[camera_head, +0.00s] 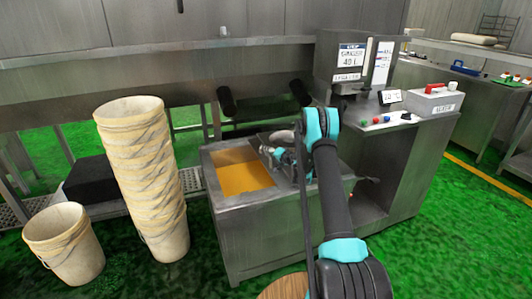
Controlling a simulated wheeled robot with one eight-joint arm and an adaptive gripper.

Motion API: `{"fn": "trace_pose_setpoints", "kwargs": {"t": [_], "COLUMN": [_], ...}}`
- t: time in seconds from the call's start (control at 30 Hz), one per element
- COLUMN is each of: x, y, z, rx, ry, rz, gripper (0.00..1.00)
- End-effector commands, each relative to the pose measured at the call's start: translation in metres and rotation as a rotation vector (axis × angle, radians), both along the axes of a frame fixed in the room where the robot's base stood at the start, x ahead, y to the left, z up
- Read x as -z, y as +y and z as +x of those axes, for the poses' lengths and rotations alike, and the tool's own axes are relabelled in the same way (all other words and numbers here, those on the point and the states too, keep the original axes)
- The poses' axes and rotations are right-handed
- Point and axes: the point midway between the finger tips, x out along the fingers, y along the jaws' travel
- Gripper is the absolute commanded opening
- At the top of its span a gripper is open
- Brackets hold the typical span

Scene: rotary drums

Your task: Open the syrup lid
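The syrup tank (262,232) is a low metal box at the centre. Orange syrup (243,178) shows through its uncovered left part. What looks like the metal lid (272,138) shows only in part at the right side of the opening. My arm and gripper hide most of that side, so I cannot tell how the lid sits. My gripper (267,151) is over the tank, at the right edge of the visible syrup. Its fingers are small and partly hidden, and I cannot tell whether they touch the lid.
A control cabinet (390,165) with buttons adjoins the tank on the right. Two black rollers (227,101) are behind it. Green floor lies open at the right front.

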Motion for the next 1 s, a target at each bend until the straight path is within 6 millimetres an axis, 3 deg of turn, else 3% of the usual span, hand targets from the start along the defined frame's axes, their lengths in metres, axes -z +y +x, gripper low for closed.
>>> {"fn": "trace_pose_setpoints", "kwargs": {"t": [0.5,0.7,1.0], "x": [-0.02,-0.023,-0.023], "y": [-0.054,-0.061,-0.062], "z": [-0.076,-0.087,-0.088], "rx": [0.002,0.0,0.0], "ry": [0.001,0.0,0.0], "rz": [0.0,0.0,0.0], "gripper": [0.39,0.39,0.39]}}
